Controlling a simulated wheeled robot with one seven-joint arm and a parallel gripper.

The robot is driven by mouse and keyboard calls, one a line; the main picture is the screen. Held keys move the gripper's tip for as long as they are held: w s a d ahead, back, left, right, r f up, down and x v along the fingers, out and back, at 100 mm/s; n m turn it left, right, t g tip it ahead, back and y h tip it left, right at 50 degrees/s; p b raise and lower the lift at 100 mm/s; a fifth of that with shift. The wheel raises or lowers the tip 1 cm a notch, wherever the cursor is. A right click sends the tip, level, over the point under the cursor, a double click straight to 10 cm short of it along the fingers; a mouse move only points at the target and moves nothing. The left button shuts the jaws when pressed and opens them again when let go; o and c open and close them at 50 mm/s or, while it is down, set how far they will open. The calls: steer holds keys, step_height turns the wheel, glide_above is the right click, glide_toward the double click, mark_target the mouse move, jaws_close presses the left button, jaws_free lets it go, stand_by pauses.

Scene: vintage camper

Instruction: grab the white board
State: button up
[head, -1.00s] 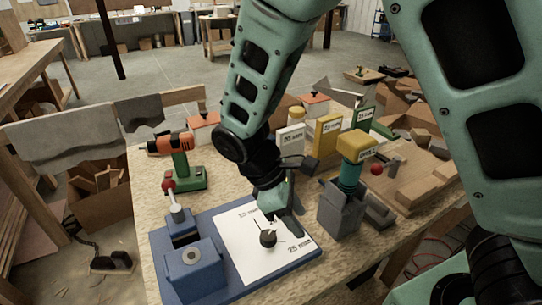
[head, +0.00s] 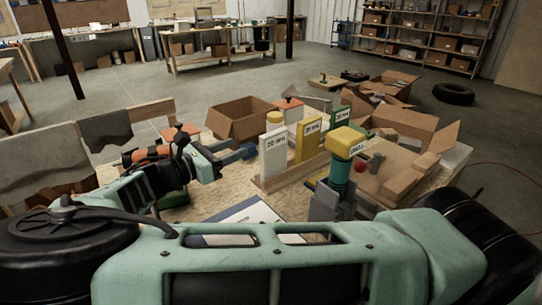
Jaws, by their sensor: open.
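A white board (head: 273,158) with a "20 mm" label stands upright in a wooden rack on the workbench, in the middle of the head view. My gripper (head: 238,154) is just left of it, pointing toward it, open, with nothing seen between its fingers. The fingertips are close to the board's left side; I cannot tell whether they touch it. A flat white sheet (head: 258,211) lies on the blue base (head: 215,240) in front, mostly hidden by my arm.
A yellow board (head: 308,139) and a green board (head: 340,120) stand right of the white one. A yellow-topped tool (head: 347,142) rises nearer, at right. An open cardboard box (head: 240,118) is behind my gripper. An orange drill (head: 148,155) is left.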

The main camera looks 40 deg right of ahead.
steer(key=p, duration=0.2)
glide_toward(274, 132)
steer(key=d, duration=0.4)
steer(key=shift+w+d+f+p, duration=0.15)
steer(key=shift+d+p, duration=0.25)
steer(key=shift+d, duration=0.6)
steer(key=shift+w+d+f+p, duration=0.15)
steer(key=shift+d+p, duration=0.3)
steer(key=shift+d, duration=0.55)
steer(key=shift+w+d+f+p, duration=0.15)
steer(key=shift+d+p, duration=0.25)
steer(key=shift+d, duration=0.65)
jaws_close()
